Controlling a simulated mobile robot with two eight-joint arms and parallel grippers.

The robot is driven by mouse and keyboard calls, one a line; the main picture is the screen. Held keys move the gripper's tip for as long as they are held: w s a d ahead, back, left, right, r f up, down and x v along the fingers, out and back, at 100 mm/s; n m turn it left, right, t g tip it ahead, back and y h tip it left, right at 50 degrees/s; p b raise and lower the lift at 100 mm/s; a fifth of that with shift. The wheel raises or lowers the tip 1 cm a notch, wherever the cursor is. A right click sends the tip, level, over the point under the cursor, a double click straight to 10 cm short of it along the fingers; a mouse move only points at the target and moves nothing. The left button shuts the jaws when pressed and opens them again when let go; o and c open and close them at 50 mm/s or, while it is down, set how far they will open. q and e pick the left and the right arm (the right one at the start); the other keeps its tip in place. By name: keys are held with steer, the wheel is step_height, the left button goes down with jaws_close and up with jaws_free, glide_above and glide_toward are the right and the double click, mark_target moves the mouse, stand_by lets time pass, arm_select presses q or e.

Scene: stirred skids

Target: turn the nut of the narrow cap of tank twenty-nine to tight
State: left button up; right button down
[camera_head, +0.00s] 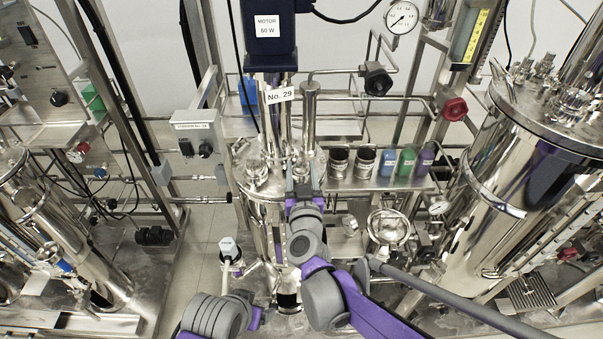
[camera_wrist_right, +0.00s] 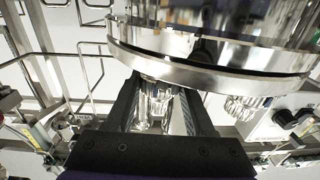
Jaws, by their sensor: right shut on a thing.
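Tank twenty-nine (camera_head: 262,222) is a shiny steel vessel in the middle of the head view, under a "No. 29" label (camera_head: 283,95). My right arm reaches up to its lid from below. My right gripper (camera_head: 303,180) is at the lid's near right edge. In the right wrist view its two dark fingers (camera_wrist_right: 160,100) stand on either side of a shiny metal piece (camera_wrist_right: 157,97), which looks like the nut of the narrow cap, and are shut on it. The fingers hide much of it, so its tightness cannot be told. My left gripper is not in view.
A motor (camera_head: 267,35) stands above the lid. Two dark-topped cups and several coloured bottles (camera_head: 406,160) stand on a shelf to the right. A control box (camera_head: 197,135) is at the left. A larger steel tank (camera_head: 500,200) stands at the right.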

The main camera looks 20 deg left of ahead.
steer(key=h, duration=0.1)
steer(key=m+h+b, duration=0.1)
steer(key=shift+a+f+h, duration=0.15)
steer(key=shift+a+h, duration=0.05)
steer(key=shift+h, duration=0.1)
steer(key=shift+d+m+t+h, duration=0.2)
steer(key=shift+m+t+h, duration=0.2)
steer(key=shift+m+h, duration=1.1)
steer(key=shift+c, duration=1.3)
jaws_free()
steer(key=shift+n, duration=0.3)
